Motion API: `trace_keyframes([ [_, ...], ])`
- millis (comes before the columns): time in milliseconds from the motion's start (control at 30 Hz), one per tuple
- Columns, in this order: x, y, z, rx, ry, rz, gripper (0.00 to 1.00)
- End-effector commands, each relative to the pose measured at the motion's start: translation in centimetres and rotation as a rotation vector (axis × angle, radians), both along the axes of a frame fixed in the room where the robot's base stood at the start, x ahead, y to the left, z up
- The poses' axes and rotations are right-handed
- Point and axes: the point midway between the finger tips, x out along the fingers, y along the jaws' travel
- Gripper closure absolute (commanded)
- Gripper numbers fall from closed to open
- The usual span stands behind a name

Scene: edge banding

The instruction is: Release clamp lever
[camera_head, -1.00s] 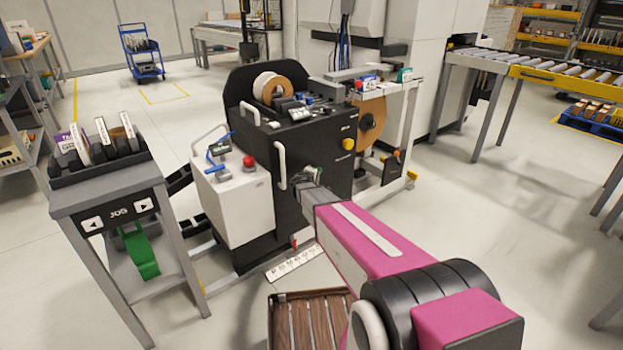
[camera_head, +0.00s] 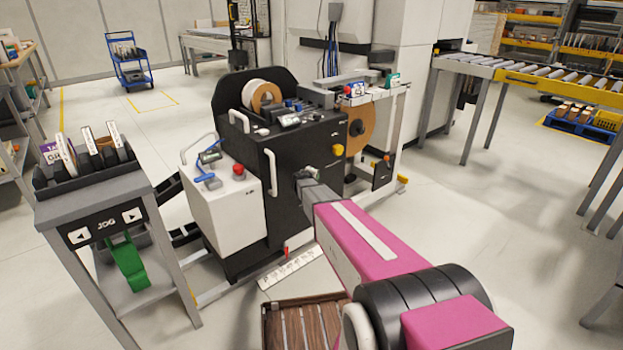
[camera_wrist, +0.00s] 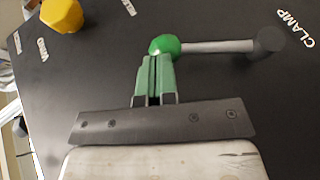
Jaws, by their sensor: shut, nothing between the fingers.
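The clamp lever shows in the wrist view as a grey rod (camera_wrist: 218,46) with a round green knob (camera_wrist: 165,46) at its left end and a dark hub (camera_wrist: 268,40) at its right end. White CLAMP lettering (camera_wrist: 296,28) is beside the hub on the black panel. My gripper (camera_wrist: 157,60) is shut, with its green fingers pressed together and empty. Its tips are at the lower edge of the knob; I cannot tell whether they touch it. In the head view my gripper (camera_head: 303,178) is at the front face of the black machine (camera_head: 299,150), and the lever is mostly hidden.
A yellow knob (camera_wrist: 62,15) sits on the panel left of the lever. It also shows in the head view (camera_head: 337,150). A white cabinet (camera_head: 225,208) and a JOG stand (camera_head: 90,195) are left of the machine.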

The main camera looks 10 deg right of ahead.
Motion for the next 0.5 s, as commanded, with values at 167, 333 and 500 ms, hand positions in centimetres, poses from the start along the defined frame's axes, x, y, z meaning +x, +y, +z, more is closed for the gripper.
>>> trace_keyframes([
  [167, 0.29, -0.5, -0.12, 0.0, 0.0, -0.001, 1.0],
  [333, 0.38, -0.69, -0.19, -0.001, 0.0, -0.002, 1.0],
  [500, 0.4, -0.71, -0.21, -0.001, 0.0, -0.002, 1.0],
])
